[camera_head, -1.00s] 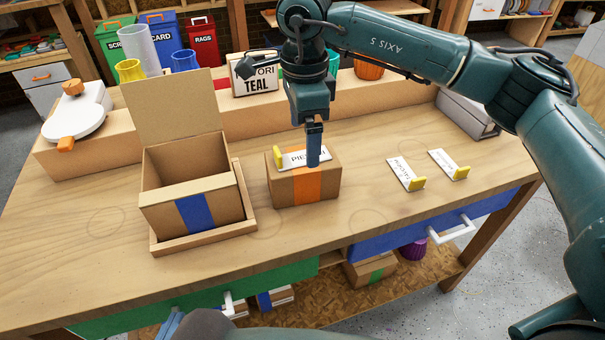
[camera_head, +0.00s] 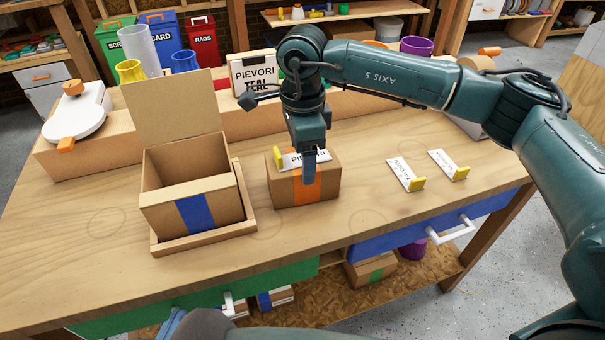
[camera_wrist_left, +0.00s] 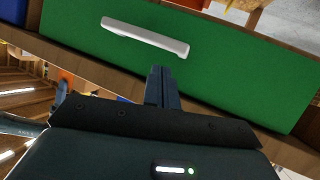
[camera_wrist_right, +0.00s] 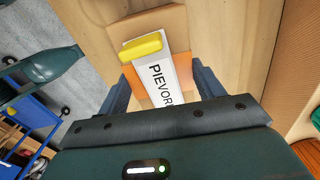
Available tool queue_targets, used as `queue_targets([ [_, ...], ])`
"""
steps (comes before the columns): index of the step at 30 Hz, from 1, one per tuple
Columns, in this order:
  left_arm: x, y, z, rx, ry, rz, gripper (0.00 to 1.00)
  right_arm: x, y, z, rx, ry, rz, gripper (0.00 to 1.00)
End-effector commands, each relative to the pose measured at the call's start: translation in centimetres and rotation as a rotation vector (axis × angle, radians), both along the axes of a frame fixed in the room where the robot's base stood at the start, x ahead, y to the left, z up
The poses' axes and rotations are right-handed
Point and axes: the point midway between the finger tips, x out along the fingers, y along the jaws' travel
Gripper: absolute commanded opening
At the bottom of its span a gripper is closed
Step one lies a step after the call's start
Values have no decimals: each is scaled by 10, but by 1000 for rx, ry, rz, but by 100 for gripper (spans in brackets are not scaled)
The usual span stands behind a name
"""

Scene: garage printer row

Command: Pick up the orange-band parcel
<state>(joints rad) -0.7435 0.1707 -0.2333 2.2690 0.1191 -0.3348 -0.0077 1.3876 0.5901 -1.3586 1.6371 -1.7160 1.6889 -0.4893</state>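The orange-band parcel (camera_head: 288,192) is a closed cardboard box on the workbench, with an orange band over its top and front. A white PIEVORI tag (camera_head: 292,161) with a yellow end lies on its top. My right gripper (camera_head: 310,180) points down over the parcel, one finger in front of its front face. In the right wrist view the fingers are wide apart, one on each side of the parcel (camera_wrist_right: 145,22) at the band; firm contact is not visible. My left gripper (camera_wrist_left: 163,88) is shut and empty, in front of the green drawer (camera_wrist_left: 235,70).
An open box with a blue band (camera_head: 160,217) stands in a tray (camera_head: 245,224) left of the parcel. Two white tags (camera_head: 404,171) (camera_head: 443,161) lie to the right. A raised cardboard-coloured ledge (camera_head: 232,118) with a PIEVORI TEAL sign (camera_head: 252,73) runs behind.

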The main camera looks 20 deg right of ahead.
Motion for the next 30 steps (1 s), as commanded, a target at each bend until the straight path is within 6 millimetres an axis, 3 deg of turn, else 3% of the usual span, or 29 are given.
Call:
queue_targets([
  [17, -2, 1, -1, -1, 5, 2, 0, 0, 0, 0, 0, -1, 1, 17],
  [25, -2, 1, 0, 0, 4, 2, 0, 1, 1, 4, 2, -3, 1, 16],
  [30, -2, 1, 0, 1, 4, 3, 0, 1, 1, 28, 2, -6, 1, 16],
])
